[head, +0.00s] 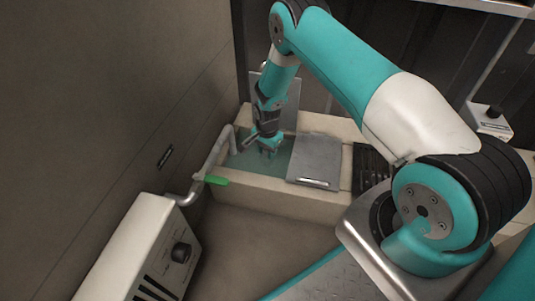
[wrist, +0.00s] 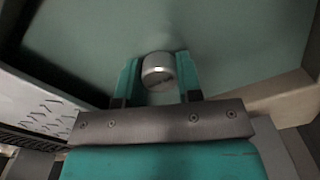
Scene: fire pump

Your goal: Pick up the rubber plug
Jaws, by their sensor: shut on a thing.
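In the wrist view my gripper (wrist: 158,76) has its two teal fingers closed on either side of a short round grey plug (wrist: 158,70). The plug sits between the fingertips, with its pale flat end facing the camera. Behind it is a smooth greenish surface. In the head view my gripper (head: 268,152) points down into the left part of a beige basin (head: 265,190), over greenish water (head: 240,162). The plug cannot be made out there. Whether it touches the basin floor cannot be told.
A grey flat panel (head: 316,160) covers the basin's middle, right of my gripper. A pipe (head: 212,155) with a green lever (head: 216,180) runs along the left side. A white box with a black knob (head: 180,252) stands at front left. Dark walls close in at left and back.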

